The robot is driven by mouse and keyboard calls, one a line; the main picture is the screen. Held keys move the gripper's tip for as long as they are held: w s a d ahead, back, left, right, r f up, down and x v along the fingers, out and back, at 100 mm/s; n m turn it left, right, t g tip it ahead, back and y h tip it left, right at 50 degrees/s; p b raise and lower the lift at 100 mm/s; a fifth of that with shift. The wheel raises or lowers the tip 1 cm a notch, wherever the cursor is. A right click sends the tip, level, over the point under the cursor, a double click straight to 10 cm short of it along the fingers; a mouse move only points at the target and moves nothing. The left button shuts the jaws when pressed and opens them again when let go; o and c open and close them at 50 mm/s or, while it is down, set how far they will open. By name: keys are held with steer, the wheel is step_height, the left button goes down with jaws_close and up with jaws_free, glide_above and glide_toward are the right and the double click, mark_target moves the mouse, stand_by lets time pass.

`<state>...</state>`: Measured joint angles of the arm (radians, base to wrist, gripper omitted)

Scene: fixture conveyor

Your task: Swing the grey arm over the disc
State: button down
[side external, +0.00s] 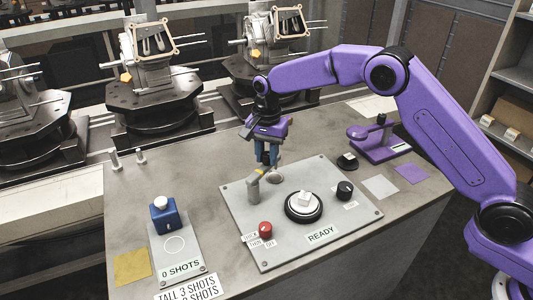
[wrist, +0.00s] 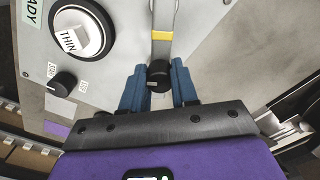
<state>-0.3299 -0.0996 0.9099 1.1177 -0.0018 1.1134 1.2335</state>
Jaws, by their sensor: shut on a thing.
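The grey arm (side external: 253,190) stands on a post on the light grey panel (side external: 240,215) and reaches toward my gripper (side external: 267,162). In the wrist view the arm (wrist: 163,18) has a yellow band and ends in a black knob (wrist: 158,76). My gripper's blue fingers (wrist: 159,80) are shut on this knob, one on each side. The disc (side external: 304,207), white with a black rim, lies to the right of the arm in the side view. A white block marked THIN (wrist: 72,41) sits on it. The arm is beside the disc, not above it.
A red button (side external: 265,229) and a black dial (side external: 344,190) are on the panel. A READY label (side external: 321,234) is in front of the disc. A blue bottle (side external: 164,215) stands at left, a purple stand (side external: 380,143) at back right. Machine fixtures (side external: 150,90) line the back.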

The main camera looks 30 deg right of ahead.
steer(key=shift+s, duration=0.1)
steer(key=s+m, duration=0.6)
steer(key=m, duration=0.7)
steer(key=shift+s+a+m, duration=0.3)
steer(key=shift+s+m, duration=0.05)
steer(key=shift+m, duration=0.05)
steer(key=shift+s, duration=0.1)
steer(key=c, duration=0.9)
jaws_free()
steer(key=shift+o, duration=0.2)
step_height(320, 180, up, 18)
steer(key=shift+f, duration=0.25)
